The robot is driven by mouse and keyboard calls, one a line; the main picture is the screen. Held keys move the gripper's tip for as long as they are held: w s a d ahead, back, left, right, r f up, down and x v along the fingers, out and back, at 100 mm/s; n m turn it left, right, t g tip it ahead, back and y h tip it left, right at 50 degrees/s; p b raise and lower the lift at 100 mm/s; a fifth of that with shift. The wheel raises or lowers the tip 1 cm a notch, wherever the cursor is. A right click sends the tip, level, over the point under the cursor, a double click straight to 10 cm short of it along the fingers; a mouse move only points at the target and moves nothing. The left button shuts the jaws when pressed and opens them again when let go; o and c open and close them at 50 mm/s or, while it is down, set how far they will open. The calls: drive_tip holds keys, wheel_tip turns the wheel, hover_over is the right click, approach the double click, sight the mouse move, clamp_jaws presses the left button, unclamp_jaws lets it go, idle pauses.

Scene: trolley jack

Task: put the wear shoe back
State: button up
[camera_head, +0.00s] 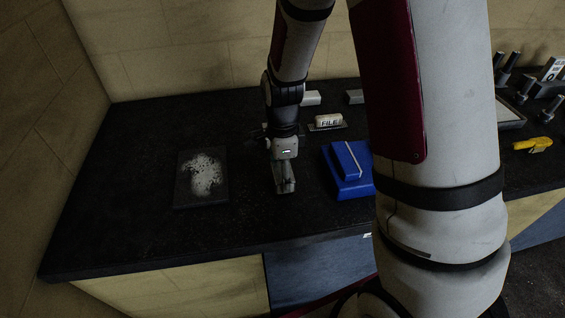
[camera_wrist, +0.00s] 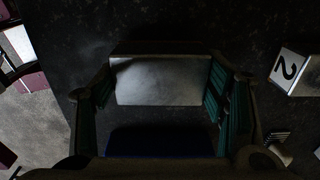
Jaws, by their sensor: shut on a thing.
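My gripper (camera_head: 285,178) points down over the left part of the dark bench, between a dark plate and a blue block. In the wrist view, its two green-padded fingers (camera_wrist: 160,95) stand on either side of a grey metal block (camera_wrist: 158,84), which seems to be the wear shoe. The gripper is shut on this block. In the head view the held piece is small and dim, and I cannot tell whether it touches the bench. A dark blue shape (camera_wrist: 160,141) shows below the block in the wrist view; I cannot tell what it is.
A dark plate with pale grit (camera_head: 202,178) lies left of the gripper. The blue block (camera_head: 348,168) is close on the right. A white labelled block (camera_head: 328,121) and a grey block (camera_head: 311,98) lie behind. A yellow tool (camera_head: 533,145) is far right. The far left bench is clear.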

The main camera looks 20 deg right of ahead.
drive_tip(key=shift+f, duration=0.6)
drive_tip(key=shift+f, duration=0.15)
drive_tip(key=o, duration=1.9)
drive_tip(key=shift+o, duration=0.2)
wheel_tip(320, 180, up, 12)
drive_tip(key=s+r+n+t, duration=0.5)
drive_tip(key=s+r+n, duration=1.1)
drive_tip(key=n, duration=0.4)
drive_tip(key=shift+s+r+t+b, duration=0.15)
drive_tip(key=shift+s+t+b, duration=0.2)
drive_tip(key=shift+s, duration=0.25)
